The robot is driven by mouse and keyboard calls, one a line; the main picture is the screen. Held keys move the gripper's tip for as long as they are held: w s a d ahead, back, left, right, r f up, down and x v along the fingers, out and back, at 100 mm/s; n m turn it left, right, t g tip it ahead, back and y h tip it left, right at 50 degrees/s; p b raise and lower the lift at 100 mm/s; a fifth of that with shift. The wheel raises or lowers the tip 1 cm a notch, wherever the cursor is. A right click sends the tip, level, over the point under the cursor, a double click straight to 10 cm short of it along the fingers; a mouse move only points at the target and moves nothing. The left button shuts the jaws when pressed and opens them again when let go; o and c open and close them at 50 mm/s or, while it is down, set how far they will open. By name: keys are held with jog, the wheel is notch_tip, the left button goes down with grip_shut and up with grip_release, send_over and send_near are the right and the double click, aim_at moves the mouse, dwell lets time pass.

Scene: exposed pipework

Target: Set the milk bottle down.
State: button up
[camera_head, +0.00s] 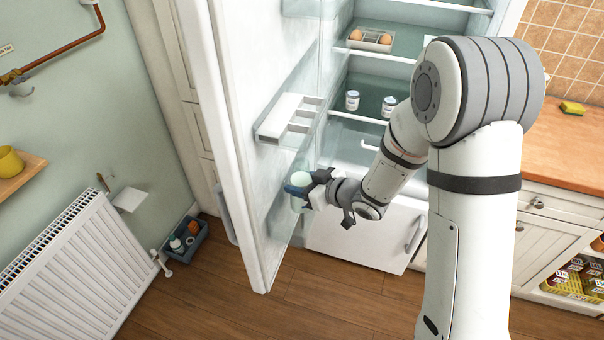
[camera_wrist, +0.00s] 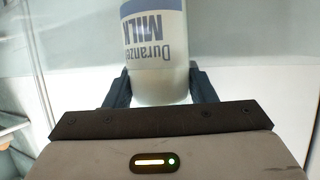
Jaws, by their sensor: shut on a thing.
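The milk bottle (camera_wrist: 155,50) is white with a blue label reading MILK. It fills the upper middle of the wrist view, between the two dark fingers of my gripper (camera_wrist: 160,88), which is shut on it. In the head view my gripper (camera_head: 308,190) is at the lower part of the open fridge door (camera_head: 225,130), on its inner side. The bottle is partly hidden there behind the gripper. I cannot tell whether its base touches the door shelf.
A door rack (camera_head: 290,118) is above my gripper. The fridge shelves hold an egg tray (camera_head: 370,39) and two small jars (camera_head: 352,100). A white drawer front (camera_head: 365,232) is below. A radiator (camera_head: 75,265) and a grey caddy (camera_head: 186,240) are left of the door.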

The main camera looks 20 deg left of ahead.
jog(key=shift+a+f, duration=0.1)
jog(key=shift+a, duration=0.1)
jog(key=shift+f, duration=0.2)
jog(key=o, duration=1.4)
jog(key=shift+r, duration=0.1)
